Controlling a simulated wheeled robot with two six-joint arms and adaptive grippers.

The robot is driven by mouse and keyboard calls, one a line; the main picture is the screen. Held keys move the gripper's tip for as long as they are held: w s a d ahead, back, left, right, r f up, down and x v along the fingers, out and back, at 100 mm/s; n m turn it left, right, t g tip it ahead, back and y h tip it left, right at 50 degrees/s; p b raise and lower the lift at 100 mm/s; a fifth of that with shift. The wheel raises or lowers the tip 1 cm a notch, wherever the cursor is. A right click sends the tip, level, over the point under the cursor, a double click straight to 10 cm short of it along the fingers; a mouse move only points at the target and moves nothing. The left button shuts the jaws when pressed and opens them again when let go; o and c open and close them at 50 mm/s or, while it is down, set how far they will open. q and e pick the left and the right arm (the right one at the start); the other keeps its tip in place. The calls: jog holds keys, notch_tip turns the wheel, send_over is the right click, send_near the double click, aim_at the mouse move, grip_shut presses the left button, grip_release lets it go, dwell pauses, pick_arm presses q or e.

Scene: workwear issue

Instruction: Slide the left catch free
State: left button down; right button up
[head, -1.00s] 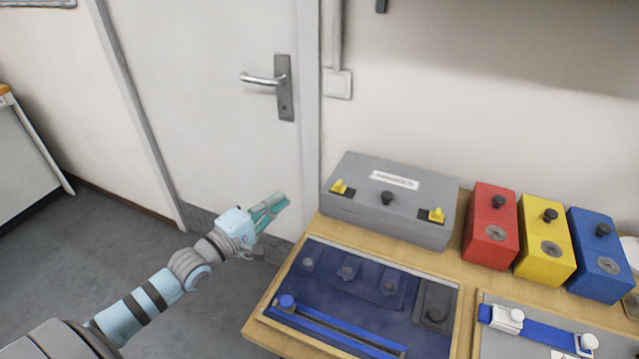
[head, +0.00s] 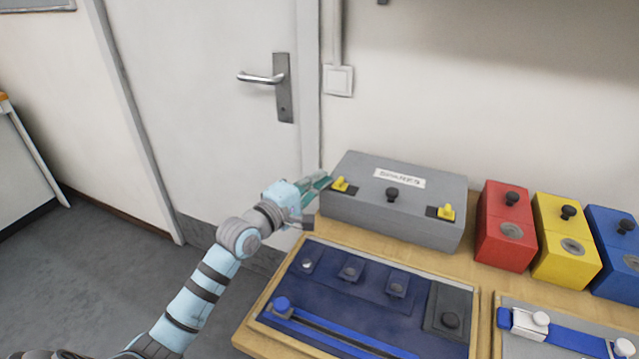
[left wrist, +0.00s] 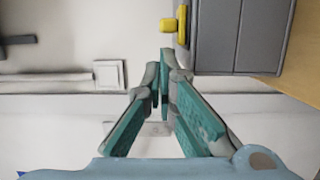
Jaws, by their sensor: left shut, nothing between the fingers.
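A grey box (head: 352,208) labelled as spares stands at the back of the wooden bench, with a black knob (head: 392,194) on its lid. The left catch (head: 341,184) is a yellow tab at the box's left front edge; a yellow tab also shows in the left wrist view (left wrist: 168,25). The right catch (head: 446,212) is a like yellow tab. My left gripper (head: 322,182) is shut and empty, its teal fingertips just left of the left catch. In the left wrist view its fingertips (left wrist: 164,55) meet just below the yellow tab; contact cannot be told. My right gripper is not in view.
Red (head: 497,240), yellow (head: 560,255) and blue (head: 612,262) knobbed boxes stand right of the grey box. A blue-lined tray (head: 400,328) with knobbed pieces lies in front. A door (head: 190,100) with a lever handle is behind my left arm.

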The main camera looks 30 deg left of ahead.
pick_arm(q)
jog(key=shift+d, duration=0.4)
